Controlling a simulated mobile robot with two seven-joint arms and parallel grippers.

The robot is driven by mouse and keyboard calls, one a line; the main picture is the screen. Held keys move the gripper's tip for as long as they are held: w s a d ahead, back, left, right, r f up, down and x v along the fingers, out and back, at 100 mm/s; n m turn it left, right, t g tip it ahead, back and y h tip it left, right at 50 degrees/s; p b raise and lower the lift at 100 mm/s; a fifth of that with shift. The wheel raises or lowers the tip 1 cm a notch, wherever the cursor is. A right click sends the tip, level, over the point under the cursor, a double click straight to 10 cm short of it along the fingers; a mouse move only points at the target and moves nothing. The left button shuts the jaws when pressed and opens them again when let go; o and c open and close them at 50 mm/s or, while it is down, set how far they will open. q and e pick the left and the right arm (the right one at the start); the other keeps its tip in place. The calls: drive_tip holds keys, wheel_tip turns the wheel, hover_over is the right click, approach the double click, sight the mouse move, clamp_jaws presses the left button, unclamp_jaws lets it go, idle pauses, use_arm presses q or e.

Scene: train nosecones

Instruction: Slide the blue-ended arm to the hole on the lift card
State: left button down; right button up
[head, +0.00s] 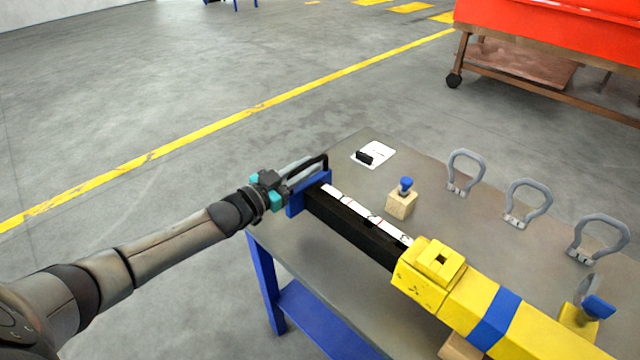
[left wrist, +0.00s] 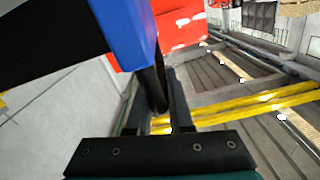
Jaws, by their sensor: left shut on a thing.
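The black arm (head: 355,232) with a blue end (head: 307,194) reaches out of the yellow housing (head: 440,275). White strips with small marks (head: 368,215) lie along its top; I cannot read them. A white card (head: 381,153) with a small black piece lies at the table's far edge; its print is too small to read. My left gripper (head: 308,168) is at the blue end, shut on a dark bar there. In the left wrist view the blue end (left wrist: 125,35) and the dark round bar (left wrist: 157,90) show close to the fingers. My right gripper is out of view.
A wooden block with a blue knob (head: 402,204) stands beside the arm. Several grey shackles (head: 527,203) stand along the table's right side. A blue and yellow piece (head: 585,312) is at the lower right. The red cart (head: 560,35) stands beyond open floor.

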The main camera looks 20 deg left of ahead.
use_arm(q)
drive_tip(key=shift+w+a+r, duration=0.1)
drive_tip(key=shift+w+a, duration=0.05)
drive_tip(key=shift+a, duration=0.15)
drive_tip(key=c, duration=0.8)
unclamp_jaws()
drive_tip(key=shift+c, duration=0.2)
drive_tip(key=shift+d, duration=0.1)
drive_tip(key=p+v, duration=0.3)
drive_tip(key=v, duration=1.2)
